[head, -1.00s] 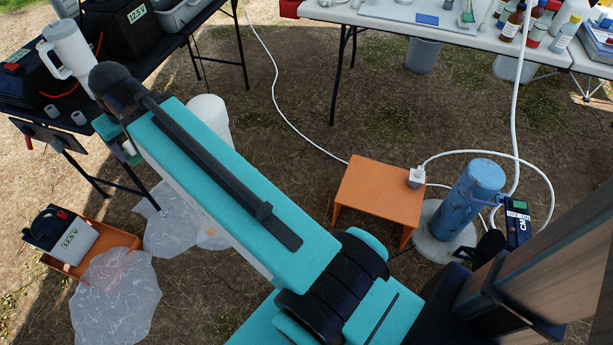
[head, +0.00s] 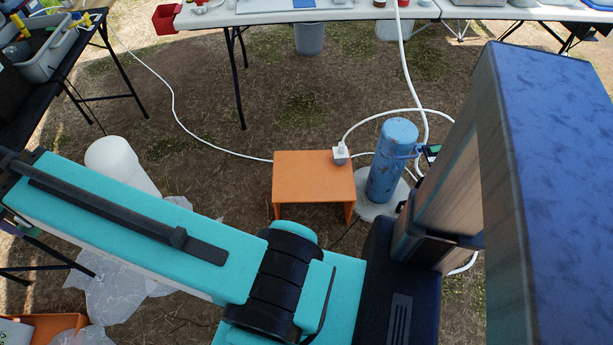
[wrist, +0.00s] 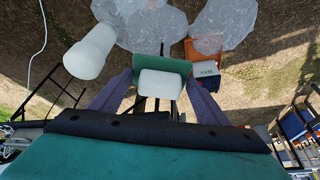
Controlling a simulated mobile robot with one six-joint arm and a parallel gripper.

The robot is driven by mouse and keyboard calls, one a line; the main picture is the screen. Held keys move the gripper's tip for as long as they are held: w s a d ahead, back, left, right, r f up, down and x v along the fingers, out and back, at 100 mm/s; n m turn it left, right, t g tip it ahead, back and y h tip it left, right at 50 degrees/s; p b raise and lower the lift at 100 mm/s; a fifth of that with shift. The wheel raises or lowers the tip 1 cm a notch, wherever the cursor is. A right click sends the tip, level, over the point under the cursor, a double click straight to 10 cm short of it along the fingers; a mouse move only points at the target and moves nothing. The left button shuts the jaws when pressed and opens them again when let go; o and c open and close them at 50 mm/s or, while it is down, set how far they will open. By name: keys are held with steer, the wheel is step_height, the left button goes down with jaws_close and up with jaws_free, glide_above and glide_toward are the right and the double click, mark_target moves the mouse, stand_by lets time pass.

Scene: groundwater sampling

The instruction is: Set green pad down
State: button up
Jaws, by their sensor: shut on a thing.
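In the wrist view, my gripper (wrist: 161,79) is shut, with the green pad (wrist: 160,64) between its two fingers. A white block-like part (wrist: 163,84) shows right against the pad on the near side; I cannot tell whether it is part of the pad. The held pad is up off the ground, with crumpled clear plastic sheets (wrist: 148,27) lying beyond it.
An orange stool (head: 313,178) stands mid-ground beside a blue cylinder (head: 389,162) on a round base. A white cylinder (head: 118,162) stands behind my arm. A dark table (head: 62,75) is at left and a white table (head: 270,17) at the back. A white hose (head: 170,85) crosses the ground.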

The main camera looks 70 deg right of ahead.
mark_target(290, 166)
steer(key=s+d+f+m+g+h+b, duration=0.1)
steer(key=s+d+f+m+b, duration=0.35)
steer(key=d+f, duration=0.55)
steer(key=s+d+f+m+g+h+b, duration=0.15)
steer(key=s+d+f+m+b, duration=0.3)
steer(key=d, duration=0.85)
steer(key=s+d+f+m+g+h+b, duration=0.1)
steer(key=s+d+f+m+h+b, duration=0.3)
steer(key=d+f, duration=0.65)
steer(key=s+d+f+m+g+y+b, duration=0.1)
steer(key=s+d+f+m, duration=0.4)
steer(key=s, duration=0.5)
steer(key=s+d+f+m+g+y+b, duration=0.1)
steer(key=s+d+f+m+g+b, duration=0.1)
steer(key=s+d+f+m+b, duration=0.2)
steer(key=s+d+f+m+g+y+b, duration=0.1)
steer(key=s+d+f+m+b, duration=0.1)
steer(key=s+d+f+m, duration=0.3)
steer(key=shift+s+d+f+m+y, duration=0.1)
steer(key=shift+s+d+f, duration=0.85)
steer(key=shift+s, duration=0.9)
steer(key=shift+s+d+f+m+y, duration=0.1)
steer(key=shift+s+d+f, duration=0.45)
steer(key=shift+s+f, duration=1)
steer(key=shift+s+d+f+m+y, duration=0.1)
steer(key=shift+s+d+f, duration=0.65)
steer(key=shift+s, duration=1.45)
steer(key=shift+s+f+g+b, duration=0.2)
steer(key=shift+s+g+b, duration=0.1)
steer(key=shift+s, duration=0.15)
